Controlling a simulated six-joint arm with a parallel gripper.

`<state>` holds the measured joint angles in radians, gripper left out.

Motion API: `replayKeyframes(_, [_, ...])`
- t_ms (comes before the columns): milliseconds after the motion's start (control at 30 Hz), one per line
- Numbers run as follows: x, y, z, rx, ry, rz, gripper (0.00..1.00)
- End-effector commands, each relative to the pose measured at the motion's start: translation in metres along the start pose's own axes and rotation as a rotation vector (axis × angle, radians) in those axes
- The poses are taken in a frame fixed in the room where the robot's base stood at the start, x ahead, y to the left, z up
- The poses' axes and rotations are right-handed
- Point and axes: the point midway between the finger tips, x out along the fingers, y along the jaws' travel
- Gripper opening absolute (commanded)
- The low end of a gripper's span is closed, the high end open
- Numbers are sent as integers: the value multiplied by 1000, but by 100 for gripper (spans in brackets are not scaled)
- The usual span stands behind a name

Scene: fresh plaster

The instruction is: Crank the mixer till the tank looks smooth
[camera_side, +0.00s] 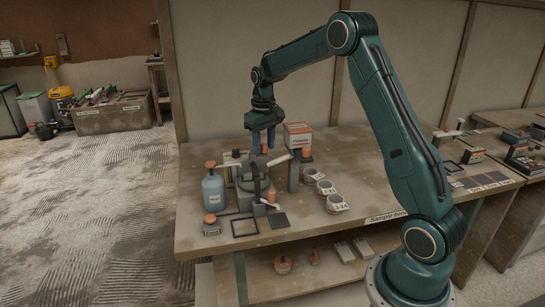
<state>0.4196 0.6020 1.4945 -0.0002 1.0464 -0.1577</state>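The mixer tank (252,186), a dark grey round vessel, stands on the bench among small fittings. A pale grey lever (280,160) reaches out from its top toward an upright post on the right. The tank's contents are hidden from this angle. My gripper (262,149) points down just above the tank top, its blue fingers close to the top fittings. A small orange piece shows at the fingertips. I cannot tell whether the fingers touch or hold it.
A blue bottle (213,192) stands left of the tank, with a small jar (211,225) in front. A white and orange box (298,135) is behind. An empty black frame (244,227) lies in front. The bench's front right is mostly clear.

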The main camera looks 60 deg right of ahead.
Motion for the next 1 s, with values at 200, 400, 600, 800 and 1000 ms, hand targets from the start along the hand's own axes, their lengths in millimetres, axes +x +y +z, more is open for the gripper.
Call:
replayKeyframes(200, [-9,0,-1,0,3,1,40])
replayKeyframes(400, [-23,0,0,0,3,0,40])
replayKeyframes(600, [-37,0,0,0,2,0,40])
replayKeyframes(800, [-51,0,0,0,3,0,40])
replayKeyframes(1000, [-65,0,-1,0,3,0,40])
